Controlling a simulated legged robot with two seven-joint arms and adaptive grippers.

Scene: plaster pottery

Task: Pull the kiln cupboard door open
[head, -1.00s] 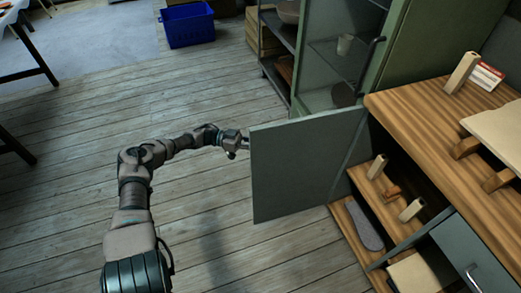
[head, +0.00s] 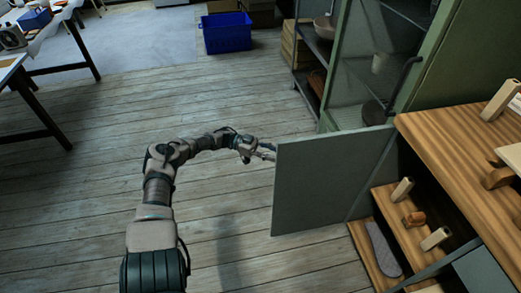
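The kiln cupboard door (head: 325,185) is a flat grey-green panel under the end of the wooden bench. It stands swung well out from the cupboard, with its inner face towards me and its free edge on the left. My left gripper (head: 265,151) is at that free edge, near the top. Its fingers look spread, and their tips reach the edge or just behind it. The door's far face and any handle there are hidden. My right gripper is out of view.
The cupboard shelves (head: 397,245) hold several wooden pieces and a grey flat sole-shaped item (head: 382,248). A green glazed cabinet (head: 375,80) stands behind the door. A blue crate (head: 226,32) is on the floor at the back. The plank floor left of the door is clear.

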